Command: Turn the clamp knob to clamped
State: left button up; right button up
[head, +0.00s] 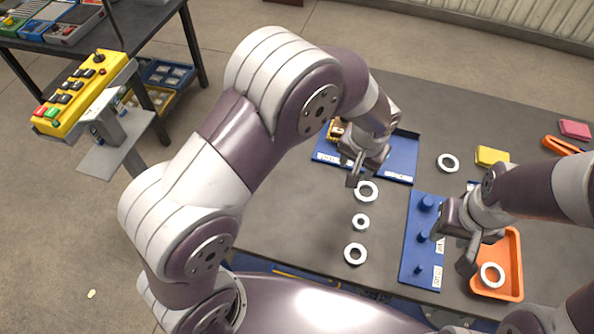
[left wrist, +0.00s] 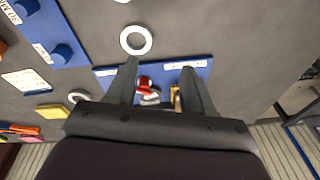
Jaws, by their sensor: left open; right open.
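A red knob (left wrist: 146,82) with a pale metal part below it sits on a blue base plate (left wrist: 200,66), seen in the left wrist view. I take it for the clamp knob; its setting is too small to read. My left gripper (left wrist: 159,68) is open, with its fingers spread either side of the knob in that view; contact cannot be told. In the head view my left gripper (head: 364,173) hangs at the front of the blue plate (head: 400,160), and my arm hides the knob. My right gripper (head: 453,250) is open and empty over the blue peg board.
Several metal rings (head: 361,222) lie on the grey table. A blue peg board (head: 418,262) and an orange tray (head: 513,265) holding a ring stand at the right. A yellow block (head: 491,156) lies behind them. A yellow button box (head: 80,92) stands at the left.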

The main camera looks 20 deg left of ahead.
pick_arm(q)
jog(key=s+a+r+p, duration=0.1)
jog(key=s+a+r, duration=0.1)
jog(key=s+a, duration=0.3)
jog(key=s+a+r+g+p, duration=0.1)
jog(key=s+a+r, duration=0.2)
jog(key=s+a, duration=0.2)
jog(key=shift+a+r+p, duration=0.3)
jog(key=shift+a, duration=0.1)
jog(key=s+a+r+n, duration=0.2)
jog(key=s+a+n, duration=0.1)
jog(key=a, duration=0.3)
jog(key=shift+s+r, duration=0.35)
jog(key=shift+s, duration=0.05)
jog(key=shift+s+a, duration=0.1)
jog(key=shift+a, duration=0.05)
